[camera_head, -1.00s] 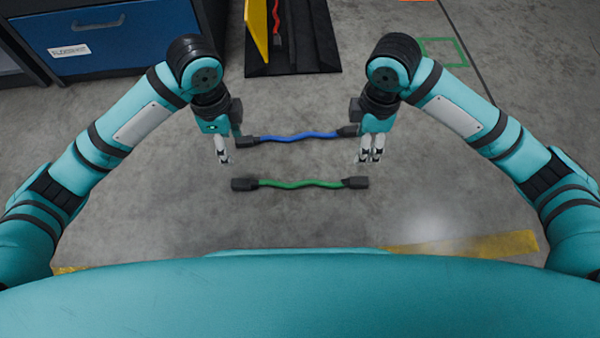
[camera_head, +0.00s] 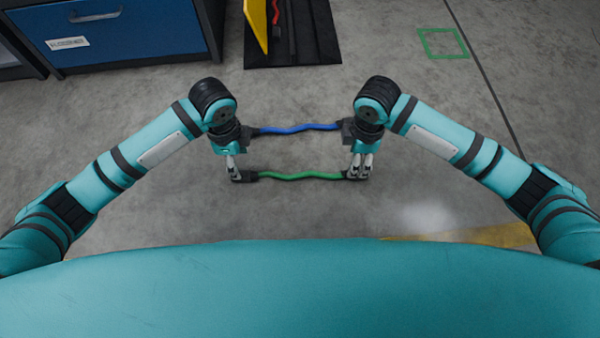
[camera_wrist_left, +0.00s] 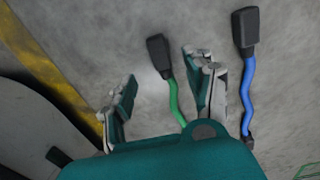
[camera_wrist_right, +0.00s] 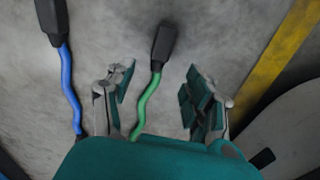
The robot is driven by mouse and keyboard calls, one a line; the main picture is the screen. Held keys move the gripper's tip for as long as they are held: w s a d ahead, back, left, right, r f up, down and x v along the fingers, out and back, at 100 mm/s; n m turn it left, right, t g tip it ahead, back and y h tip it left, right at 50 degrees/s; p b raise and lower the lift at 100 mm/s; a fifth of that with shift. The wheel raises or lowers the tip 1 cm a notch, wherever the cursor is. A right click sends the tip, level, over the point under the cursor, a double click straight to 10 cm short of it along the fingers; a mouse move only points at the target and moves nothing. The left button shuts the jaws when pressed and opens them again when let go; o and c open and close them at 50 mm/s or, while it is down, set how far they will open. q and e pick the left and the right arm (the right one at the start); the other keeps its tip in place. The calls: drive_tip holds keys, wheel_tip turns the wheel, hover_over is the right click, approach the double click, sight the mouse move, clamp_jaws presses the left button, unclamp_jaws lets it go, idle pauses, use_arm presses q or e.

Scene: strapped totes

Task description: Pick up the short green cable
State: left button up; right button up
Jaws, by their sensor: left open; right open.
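The green cable (camera_head: 300,176) lies on the floor, with a black connector at each end. My left gripper (camera_head: 234,176) is open at its left connector, and my right gripper (camera_head: 359,174) is open at its right connector. In the left wrist view the green cable (camera_wrist_left: 175,103) and its connector show between the open fingers (camera_wrist_left: 160,82). In the right wrist view the green cable (camera_wrist_right: 146,98) and its connector also lie between the open fingers (camera_wrist_right: 158,80). Neither gripper touches the cable visibly; I cannot tell the exact height above it.
A blue cable (camera_head: 300,129) lies parallel, just beyond the green one, close to both grippers. A blue-fronted cabinet (camera_head: 130,36) stands at the back left. A black mat (camera_head: 313,45) with a yellow panel (camera_head: 257,22) lies behind. Floor on the right is open.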

sight(242, 173)
use_arm(q)
wheel_tip(242, 173, down, 7)
drive_tip(key=shift+r, duration=0.1)
use_arm(e)
wheel_tip(242, 173, down, 7)
drive_tip(key=shift+r, duration=0.15)
use_arm(q)
drive_tip(key=shift+c, duration=0.3)
use_arm(e)
drive_tip(key=shift+c, duration=0.3)
use_arm(q)
clamp_jaws()
use_arm(e)
clamp_jaws()
